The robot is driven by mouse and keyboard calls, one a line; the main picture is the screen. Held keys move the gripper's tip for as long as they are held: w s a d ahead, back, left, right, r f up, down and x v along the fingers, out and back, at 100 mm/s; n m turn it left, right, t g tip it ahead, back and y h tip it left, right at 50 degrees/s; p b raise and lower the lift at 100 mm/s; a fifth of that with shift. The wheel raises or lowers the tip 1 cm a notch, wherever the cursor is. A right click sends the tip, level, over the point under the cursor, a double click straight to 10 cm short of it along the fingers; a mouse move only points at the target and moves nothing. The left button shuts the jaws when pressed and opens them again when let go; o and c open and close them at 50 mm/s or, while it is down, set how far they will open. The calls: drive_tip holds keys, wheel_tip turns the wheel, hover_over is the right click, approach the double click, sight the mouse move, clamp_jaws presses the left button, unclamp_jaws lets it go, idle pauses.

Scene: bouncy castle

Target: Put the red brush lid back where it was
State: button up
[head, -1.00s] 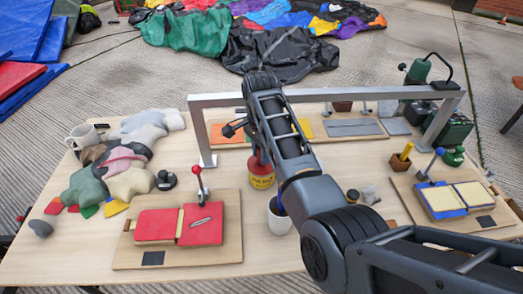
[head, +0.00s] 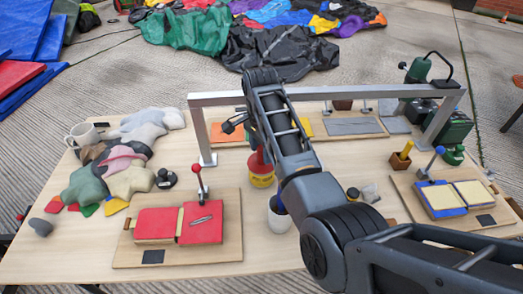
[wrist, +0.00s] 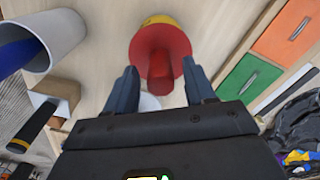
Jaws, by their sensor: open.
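The red brush lid (wrist: 158,58) is a round red disc with a stubby red handle standing up from it. It sits on a yellow tin (wrist: 160,20), whose edge shows behind it in the wrist view. In the head view the yellow tin (head: 262,181) stands on the table beneath the metal frame, with the red lid (head: 257,162) above it, partly hidden by my arm. My gripper (wrist: 157,70) is open, with one finger on each side of the handle and clear gaps between; the lid is not gripped. The fingers are hidden in the head view.
A white cup with blue inside (head: 279,216) stands close in front of the tin. A grey metal frame (head: 320,98) spans above the table. A board with red pads and a red-knobbed lever (head: 198,178) lies at left. Bare table shows at front left.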

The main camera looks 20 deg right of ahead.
wheel_tip(320, 180, up, 10)
drive_tip(key=shift+a+r, duration=0.1)
drive_tip(key=shift+r, duration=0.05)
drive_tip(key=shift+r+p, duration=0.55)
drive_tip(key=shift+p, duration=0.1)
